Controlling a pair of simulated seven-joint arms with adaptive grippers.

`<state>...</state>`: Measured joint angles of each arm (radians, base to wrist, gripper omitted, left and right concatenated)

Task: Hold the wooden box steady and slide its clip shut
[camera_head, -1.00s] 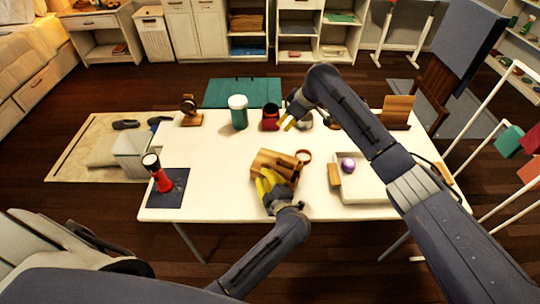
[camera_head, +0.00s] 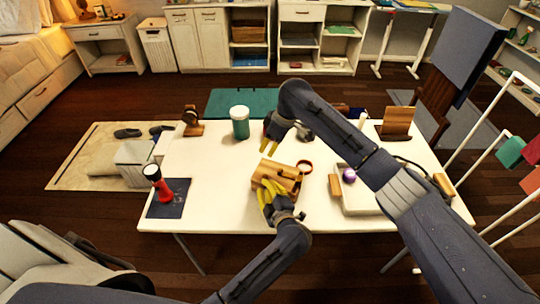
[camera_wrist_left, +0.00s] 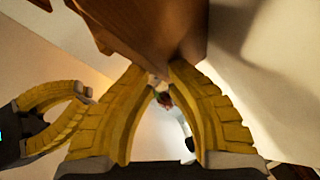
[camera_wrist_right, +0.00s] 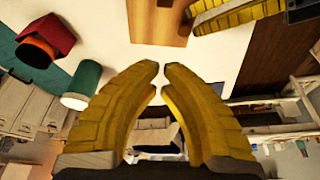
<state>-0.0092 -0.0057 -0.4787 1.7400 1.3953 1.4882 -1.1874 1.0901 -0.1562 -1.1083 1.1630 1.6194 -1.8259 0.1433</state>
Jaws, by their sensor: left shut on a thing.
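The wooden box (camera_head: 290,173) lies near the middle of the white table. My left gripper (camera_head: 266,190) is shut on the near side of the box. The left wrist view shows its yellow fingertips closed on an edge of the brown wood (camera_wrist_left: 145,30). My right gripper (camera_head: 269,148) is just behind the box, empty, with a narrow gap between its fingertips (camera_wrist_right: 161,68). In the right wrist view the box (camera_wrist_right: 150,25) is ahead of the fingertips and apart from them. A small dark part on it may be the clip; I cannot make out its position clearly.
A teal canister (camera_head: 240,125) stands behind the box.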

